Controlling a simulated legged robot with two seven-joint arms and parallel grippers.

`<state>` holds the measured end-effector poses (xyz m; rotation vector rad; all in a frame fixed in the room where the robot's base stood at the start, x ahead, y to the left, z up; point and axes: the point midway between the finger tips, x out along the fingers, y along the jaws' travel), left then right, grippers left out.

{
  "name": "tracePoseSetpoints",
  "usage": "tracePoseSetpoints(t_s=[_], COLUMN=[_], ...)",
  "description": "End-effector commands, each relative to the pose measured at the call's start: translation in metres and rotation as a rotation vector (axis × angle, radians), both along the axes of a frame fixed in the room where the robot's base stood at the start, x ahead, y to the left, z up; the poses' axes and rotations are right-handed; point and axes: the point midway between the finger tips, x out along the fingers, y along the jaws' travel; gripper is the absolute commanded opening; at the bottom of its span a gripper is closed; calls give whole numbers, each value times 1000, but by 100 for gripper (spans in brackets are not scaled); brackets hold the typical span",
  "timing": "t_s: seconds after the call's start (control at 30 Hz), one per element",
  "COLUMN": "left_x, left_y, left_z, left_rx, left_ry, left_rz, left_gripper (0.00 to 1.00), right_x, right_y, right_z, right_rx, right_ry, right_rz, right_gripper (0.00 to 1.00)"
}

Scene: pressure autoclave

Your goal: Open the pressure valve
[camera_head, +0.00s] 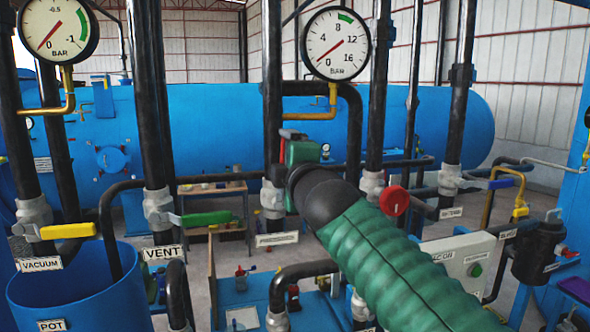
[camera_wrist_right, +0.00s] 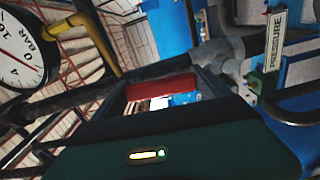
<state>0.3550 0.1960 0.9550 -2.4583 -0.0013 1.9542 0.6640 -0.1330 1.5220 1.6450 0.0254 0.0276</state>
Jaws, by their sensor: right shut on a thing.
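The pressure valve's grey metal body (camera_head: 273,198) sits on a black vertical pipe above the label PRESSURE (camera_head: 277,239). A bit of its red handle (camera_head: 293,133) shows at the top of my right gripper (camera_head: 298,153). In the right wrist view the red handle (camera_wrist_right: 160,87) lies between the dark fingers, and my right gripper is shut on it. The valve body (camera_wrist_right: 217,57) and the label (camera_wrist_right: 275,42) are beside it there. My right gripper hides most of the handle in the head view. My left gripper is not in view.
The yellow-handled vacuum valve (camera_head: 68,231) and green-handled vent valve (camera_head: 205,218) stand to the left. A red round knob (camera_head: 394,200) is close right of my wrist. Black vertical pipes crowd the area.

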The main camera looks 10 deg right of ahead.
Motion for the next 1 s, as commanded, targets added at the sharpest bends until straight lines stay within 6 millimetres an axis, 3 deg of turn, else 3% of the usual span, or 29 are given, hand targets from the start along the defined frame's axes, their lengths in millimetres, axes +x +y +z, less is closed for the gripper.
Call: tracePoseSetpoints(t_s=[0.03,0.73,0.77,0.83,1.0], left_x=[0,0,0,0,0], left_y=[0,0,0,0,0], left_z=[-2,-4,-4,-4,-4], left_rx=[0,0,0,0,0], left_ry=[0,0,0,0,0], left_rz=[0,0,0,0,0], left_gripper=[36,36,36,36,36], right_x=[2,2,2,2,2], right_y=[5,13,13,13,12], right_z=[-9,-10,-10,-9,-8], right_rx=[-20,-95,-95,-94,-91], right_ry=[16,17,17,16,12], right_rz=[2,3,3,4,3], right_gripper=[14,14,90,99,100])
